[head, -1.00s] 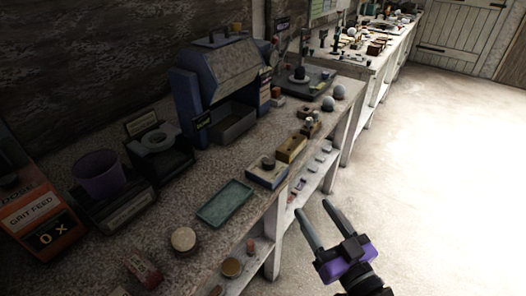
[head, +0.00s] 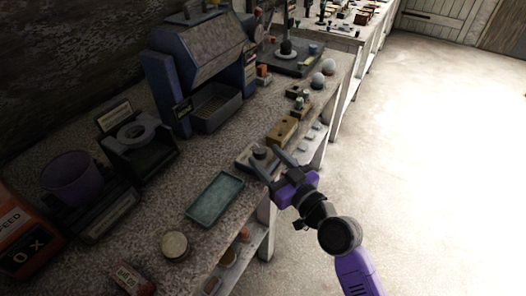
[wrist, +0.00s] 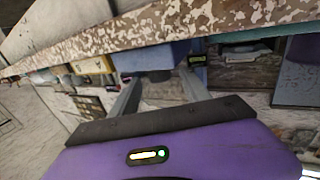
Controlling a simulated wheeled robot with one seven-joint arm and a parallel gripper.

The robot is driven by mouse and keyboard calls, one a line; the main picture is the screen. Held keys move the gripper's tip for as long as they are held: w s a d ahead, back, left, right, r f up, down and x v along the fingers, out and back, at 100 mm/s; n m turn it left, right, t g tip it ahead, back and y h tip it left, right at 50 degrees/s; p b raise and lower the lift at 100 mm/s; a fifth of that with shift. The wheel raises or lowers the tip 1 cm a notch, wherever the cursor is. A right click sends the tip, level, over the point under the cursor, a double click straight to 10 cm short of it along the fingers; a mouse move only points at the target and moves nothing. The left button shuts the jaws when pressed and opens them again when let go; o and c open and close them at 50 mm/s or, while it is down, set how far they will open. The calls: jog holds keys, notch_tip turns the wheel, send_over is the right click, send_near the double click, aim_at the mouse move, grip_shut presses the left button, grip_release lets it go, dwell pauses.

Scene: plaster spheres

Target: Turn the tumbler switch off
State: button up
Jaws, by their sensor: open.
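A small grey-blue box with a dark round knob (head: 258,153) sits at the bench's front edge. It is the likeliest tumbler switch, but no label on it is readable and its on or off setting cannot be told. My gripper (head: 267,160) is open, with its fingers reaching over the bench edge at this box and partly hiding it. In the wrist view, a blue-grey block (wrist: 160,53) with a dark part beneath it shows beyond and between the open fingers (wrist: 160,80). Nothing is held, and contact cannot be told.
A blue hooded machine (head: 205,65) stands behind on the bench. A green tray (head: 214,198) lies left of my gripper, a brass block (head: 282,131) lies just beyond it, and pale spheres (head: 318,81) lie farther along. The floor at right is clear.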

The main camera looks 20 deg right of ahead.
jog(key=shift+w+a, duration=0.2)
jog(key=shift+w, duration=0.9)
grip_shut()
